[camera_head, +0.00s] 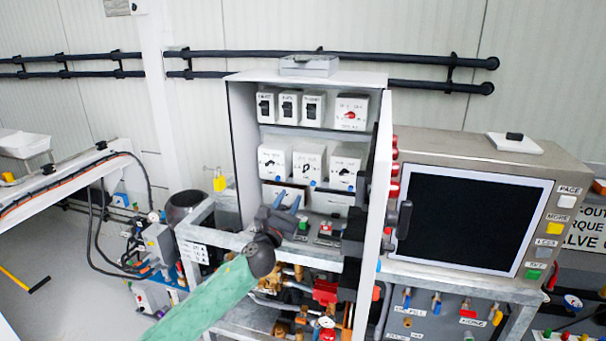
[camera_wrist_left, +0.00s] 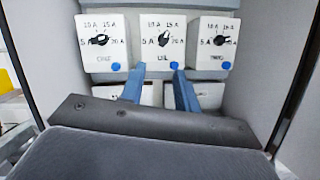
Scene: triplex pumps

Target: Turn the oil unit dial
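The oil unit is the middle white box (camera_head: 308,153) in the cabinet's row of three dial boxes. Its black dial (camera_wrist_left: 163,39) carries amp marks in the left wrist view, and a label that seems to read OIL is below it. The dial pointer slants; its exact setting is hard to read. My left gripper (camera_head: 289,201) is in front of the cabinet, below the dial row. Its two blue fingers (camera_wrist_left: 158,82) are apart and empty, their tips just under the middle box's lower edge in the picture. My right gripper is not in view.
Similar dial boxes stand left (camera_wrist_left: 102,42) and right (camera_wrist_left: 215,43) of the middle one. The cabinet's open door (camera_head: 377,200) stands on the right, beside a monitor (camera_head: 465,222). Switch boxes (camera_head: 288,108) fill the shelf above. Pipes and valves lie below.

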